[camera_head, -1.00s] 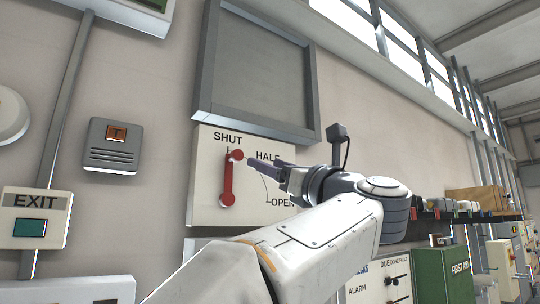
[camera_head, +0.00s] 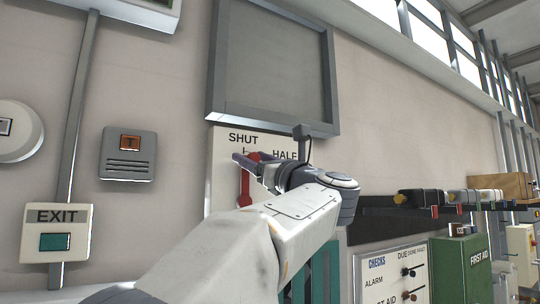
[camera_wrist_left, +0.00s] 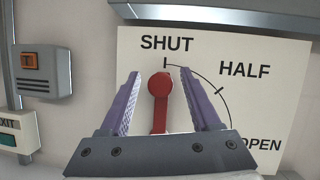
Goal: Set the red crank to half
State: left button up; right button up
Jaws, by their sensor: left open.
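The red crank (camera_head: 245,188) is on a white panel (camera_wrist_left: 270,130) marked SHUT, HALF and OPEN along an arc. Its arm points up, with the round red knob (camera_wrist_left: 160,85) just below the SHUT mark. My left gripper (camera_wrist_left: 160,73) is open, with one purple finger on each side of the knob. A gap shows between the knob and each finger, wider on the right. In the head view the left gripper (camera_head: 243,160) covers part of the knob and the panel's right part. The OPEN label is hidden there but shows in the wrist view. My right gripper is not in view.
A grey empty frame (camera_head: 222,70) is on the wall above the panel. An EXIT box (camera_head: 57,222) and a grey box with an orange square (camera_head: 128,155) are at left. A shelf (camera_head: 380,204), a CHECKS panel (camera_head: 390,285) and a green first aid box (camera_head: 460,265) are at right.

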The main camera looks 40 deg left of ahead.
pick_arm(q)
grip_shut()
dwell(1.4)
